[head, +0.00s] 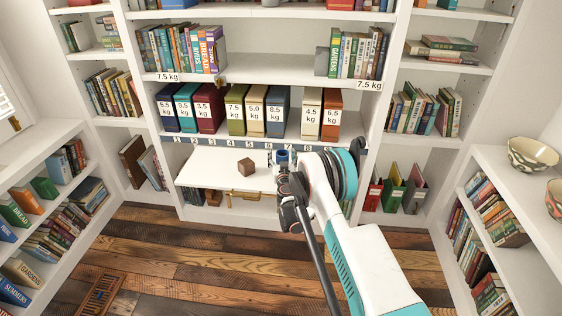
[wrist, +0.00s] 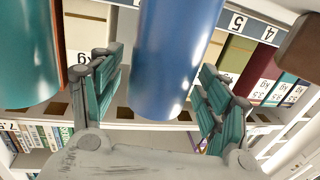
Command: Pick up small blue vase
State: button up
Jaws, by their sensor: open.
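The small blue vase (head: 282,157) stands on the pull-out white shelf board, just beyond my gripper (head: 284,172) in the head view. My gripper and arm partly hide it there. In the wrist view the blue vase (wrist: 172,60) is a smooth glossy cylinder between the two open fingers of my gripper (wrist: 160,92). Gaps show between the vase and both fingers. Its upper end in that view is cut off by the frame.
In the wrist view a teal cylinder (wrist: 27,60) stands close beside the left finger. A brown cube (head: 246,167) sits on the white board (head: 210,175), left of the vase. Labelled binders (head: 255,110) line the shelf behind. Bare board lies left of the cube.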

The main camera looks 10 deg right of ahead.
jog(key=shift+r, duration=0.1)
jog(key=c, duration=1.3)
